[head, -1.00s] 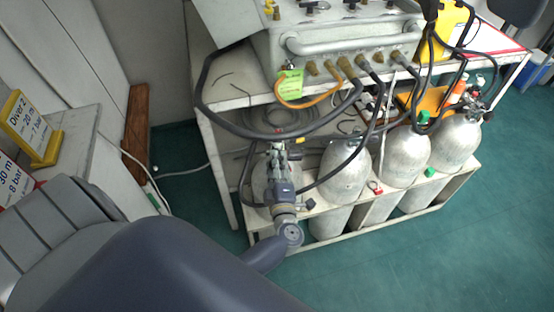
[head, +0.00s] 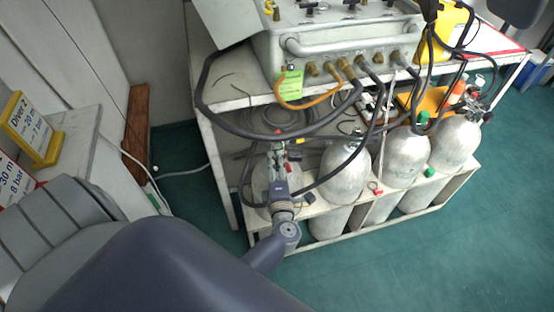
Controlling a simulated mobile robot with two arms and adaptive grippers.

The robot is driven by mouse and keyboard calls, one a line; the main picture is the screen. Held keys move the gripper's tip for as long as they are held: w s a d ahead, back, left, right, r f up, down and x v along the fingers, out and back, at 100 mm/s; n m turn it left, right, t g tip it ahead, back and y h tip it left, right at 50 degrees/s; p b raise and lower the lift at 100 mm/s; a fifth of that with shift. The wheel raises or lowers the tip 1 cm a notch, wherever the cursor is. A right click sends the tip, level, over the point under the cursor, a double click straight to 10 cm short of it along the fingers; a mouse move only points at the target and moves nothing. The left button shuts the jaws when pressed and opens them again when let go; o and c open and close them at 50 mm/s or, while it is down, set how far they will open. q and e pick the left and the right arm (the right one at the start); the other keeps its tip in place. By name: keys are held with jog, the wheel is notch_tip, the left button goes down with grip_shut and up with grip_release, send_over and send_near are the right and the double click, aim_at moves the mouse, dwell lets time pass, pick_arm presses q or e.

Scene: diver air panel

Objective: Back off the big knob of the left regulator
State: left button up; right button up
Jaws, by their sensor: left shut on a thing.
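My left gripper (head: 279,158) is at the top of the leftmost grey cylinder (head: 262,180), at the valve and regulator there. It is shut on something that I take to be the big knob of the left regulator. The knob and most of the regulator are hidden by the gripper and wrist or too small to make out. A small red part shows just above the fingers. My right gripper is not in view.
More grey cylinders (head: 345,172) stand in the rack to the right. Black hoses loop from the grey air panel (head: 340,45) down around my gripper. An orange hose (head: 300,104) hangs near a green tag (head: 290,84). The floor at right is clear.

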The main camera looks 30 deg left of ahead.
pick_arm(q)
jog(key=o, duration=1.1)
jog(key=v, duration=0.7)
jog(key=shift+s+d, duration=0.15)
jog(key=shift+d, duration=0.05)
jog(key=shift+c, duration=0.2)
